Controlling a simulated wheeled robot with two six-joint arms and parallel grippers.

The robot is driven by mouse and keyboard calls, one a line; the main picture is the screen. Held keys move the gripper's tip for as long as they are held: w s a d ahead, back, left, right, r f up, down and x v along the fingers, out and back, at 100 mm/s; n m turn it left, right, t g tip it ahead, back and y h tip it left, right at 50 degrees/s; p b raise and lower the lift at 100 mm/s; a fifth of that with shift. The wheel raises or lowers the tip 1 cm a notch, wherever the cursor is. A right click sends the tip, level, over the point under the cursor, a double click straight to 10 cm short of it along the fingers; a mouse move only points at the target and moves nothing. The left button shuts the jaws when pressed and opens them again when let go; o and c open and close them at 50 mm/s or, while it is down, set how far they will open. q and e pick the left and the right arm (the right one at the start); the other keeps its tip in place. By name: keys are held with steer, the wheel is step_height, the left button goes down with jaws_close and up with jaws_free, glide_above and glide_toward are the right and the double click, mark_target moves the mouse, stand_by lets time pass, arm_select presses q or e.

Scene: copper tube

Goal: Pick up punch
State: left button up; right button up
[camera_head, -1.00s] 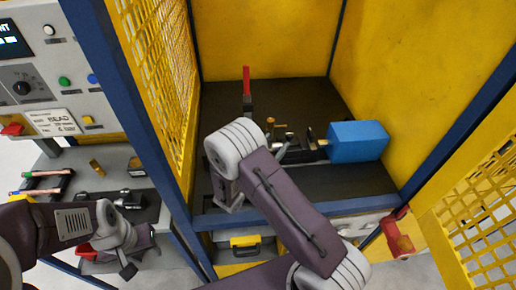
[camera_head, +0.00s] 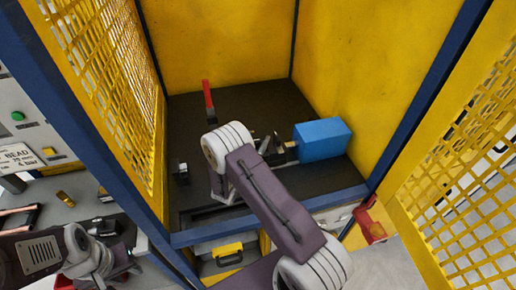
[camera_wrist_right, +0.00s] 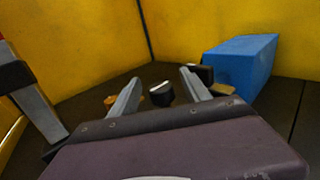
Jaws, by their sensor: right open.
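My right gripper (camera_wrist_right: 160,78) is open in the right wrist view, its two grey fingers apart. A short black cylinder with a pale end (camera_wrist_right: 161,95) shows in the gap between them; I cannot tell whether it is the punch or whether it lies within reach of the fingertips. In the head view the right forearm and wrist hide the right fingers and part of the bench tools. My left gripper (camera_head: 122,262) is low at the left, beside the side worktop; its jaws are too small and dark to read.
A blue block (camera_head: 322,139) stands at the right on the dark bench (camera_head: 265,98), with small metal parts beside it. A red-handled lever (camera_head: 208,98) stands at the back left. A small dark block (camera_head: 182,172) sits at the left. Yellow walls and mesh enclose the bench.

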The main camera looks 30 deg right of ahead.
steer(key=shift+a, duration=0.1)
jaws_close()
steer(key=shift+r, duration=0.1)
stand_by(1.1)
